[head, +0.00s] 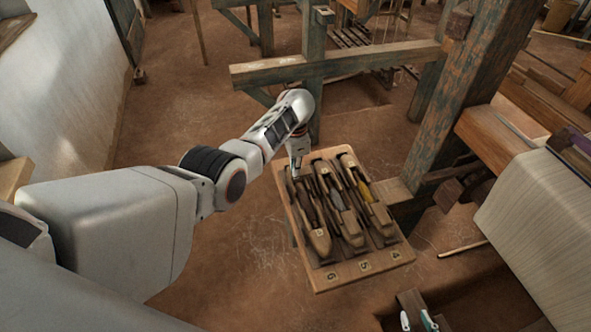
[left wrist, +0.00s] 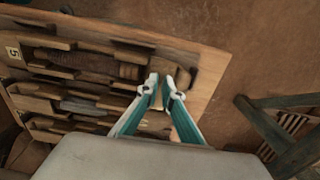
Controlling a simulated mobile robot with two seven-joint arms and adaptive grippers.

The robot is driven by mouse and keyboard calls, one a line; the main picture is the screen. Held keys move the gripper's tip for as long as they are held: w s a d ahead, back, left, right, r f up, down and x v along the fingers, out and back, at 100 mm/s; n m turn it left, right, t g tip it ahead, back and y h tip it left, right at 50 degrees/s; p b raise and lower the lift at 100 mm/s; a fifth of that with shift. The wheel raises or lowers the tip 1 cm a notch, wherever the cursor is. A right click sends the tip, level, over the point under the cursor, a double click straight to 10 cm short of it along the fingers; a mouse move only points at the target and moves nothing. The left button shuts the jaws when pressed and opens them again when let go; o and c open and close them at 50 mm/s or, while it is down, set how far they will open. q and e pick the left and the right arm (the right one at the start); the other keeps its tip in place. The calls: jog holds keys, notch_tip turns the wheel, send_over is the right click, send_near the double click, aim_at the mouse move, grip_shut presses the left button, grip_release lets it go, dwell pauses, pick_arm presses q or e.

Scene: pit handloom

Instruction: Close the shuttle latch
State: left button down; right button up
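A wooden tray (head: 340,279) holds three wooden boat shuttles in a row. The left shuttle (head: 318,238) carries dark brown yarn, the middle shuttle (head: 350,228) grey yarn, the right shuttle (head: 382,216) yellow yarn. My left gripper (head: 297,176) points down at the far end of the left shuttle. In the left wrist view its fingertips (left wrist: 162,82) are slightly apart over the tan shuttle end (left wrist: 171,70), with a narrow gap between them; contact is unclear. I cannot make out the latch. My right gripper (head: 418,322) shows only its tips, apart and empty, at the bottom edge.
Number labels (head: 365,267) mark the tray's near edge. A loom post (head: 440,110) and a horizontal beam (head: 340,65) stand behind and right of the tray. A cloth roll (head: 540,230) lies at the right. The earthen floor left of the tray is clear.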

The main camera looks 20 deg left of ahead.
dwell(0.3)
pick_arm(q)
jog(key=m, duration=0.4)
jog(key=shift+m, duration=0.4)
jog(key=m, duration=0.4)
jog(key=shift+m, duration=0.3)
jog(key=m, duration=0.4)
jog(key=shift+m, duration=2.2)
jog(key=c, duration=2.5)
grip_release()
